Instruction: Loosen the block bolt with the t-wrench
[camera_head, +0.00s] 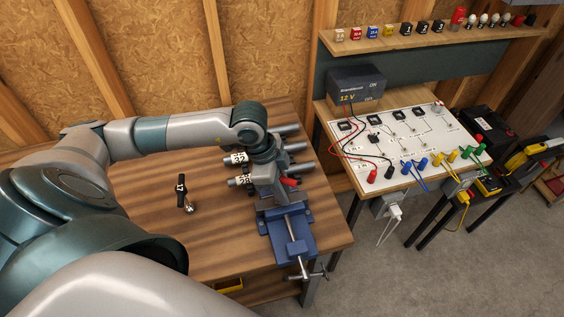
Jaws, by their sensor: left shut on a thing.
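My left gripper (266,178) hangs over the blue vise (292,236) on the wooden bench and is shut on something. A short red bar (290,182) shows right beside its fingers. It looks like the handle of the t-wrench, but its shaft is hidden. A grey block shows under the gripper at the top of the vise. The block bolt is hidden by the gripper. My right gripper is not in view.
A black piece tagged 17 (181,189) stands on the bench (215,235) left of the vise. At the right, a second table holds a white circuit board (420,125) and a 12 V supply (356,88).

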